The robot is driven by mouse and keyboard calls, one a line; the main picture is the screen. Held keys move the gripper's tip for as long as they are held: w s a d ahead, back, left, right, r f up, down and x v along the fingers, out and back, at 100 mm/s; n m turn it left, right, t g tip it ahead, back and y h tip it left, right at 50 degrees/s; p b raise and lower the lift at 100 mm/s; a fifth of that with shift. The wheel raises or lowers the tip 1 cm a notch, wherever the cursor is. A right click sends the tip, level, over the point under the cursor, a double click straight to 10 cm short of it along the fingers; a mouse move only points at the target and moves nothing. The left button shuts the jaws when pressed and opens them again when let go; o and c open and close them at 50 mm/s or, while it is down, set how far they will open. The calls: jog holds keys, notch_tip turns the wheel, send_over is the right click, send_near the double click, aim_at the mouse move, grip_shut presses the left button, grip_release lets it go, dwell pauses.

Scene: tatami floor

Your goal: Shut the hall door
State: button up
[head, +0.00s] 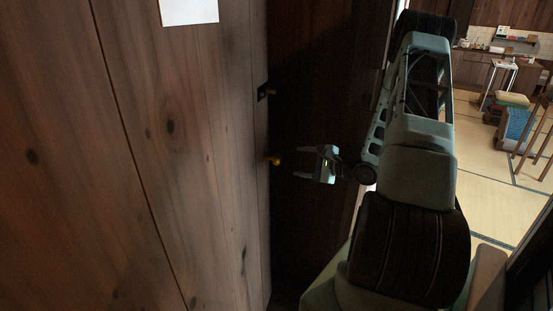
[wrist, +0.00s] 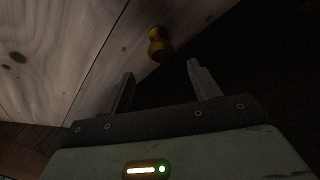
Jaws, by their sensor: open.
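The hall door appears to be the brown plank panel (head: 190,130) that fills the left of the head view, seen at a slant; how far it stands open I cannot tell. A brass knob (head: 275,160) sticks out near its right edge, and a smaller brass fitting on a dark plate (head: 265,93) sits above it. My gripper (head: 301,163) is open and empty, just right of the knob, its fingers pointing at it. In the wrist view the knob (wrist: 159,44) lies just beyond and between the fingertips (wrist: 161,69), apart from them.
A white sheet (head: 189,11) is on the wood at the top. Behind my gripper is a dark, shadowed surface. To the right, past my arm, a lit room has open tatami floor (head: 475,185), a blue-sided box or seat (head: 515,125), a small white-topped table (head: 504,64) and a kitchen counter.

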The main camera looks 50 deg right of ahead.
aim_at(280, 159)
jog(key=p+x, duration=0.1)
jog(key=x, duration=0.9)
jog(key=shift+w+a, duration=0.1)
jog(key=shift+w, duration=0.1)
grip_shut()
jog(key=s+d+m+h+p, duration=0.1)
jog(key=s+d+m+h, duration=0.1)
jog(key=s, duration=1.2)
jog(key=s+d+m+h+p, duration=0.2)
jog(key=s+d+h, duration=0.1)
jog(key=s, duration=1.1)
jog(key=shift+s+f+g+h+p, duration=0.2)
jog(key=shift+s+g+h+p, duration=0.1)
jog(key=shift+s+h, duration=0.1)
grip_release()
jog(key=shift+s+r, duration=0.1)
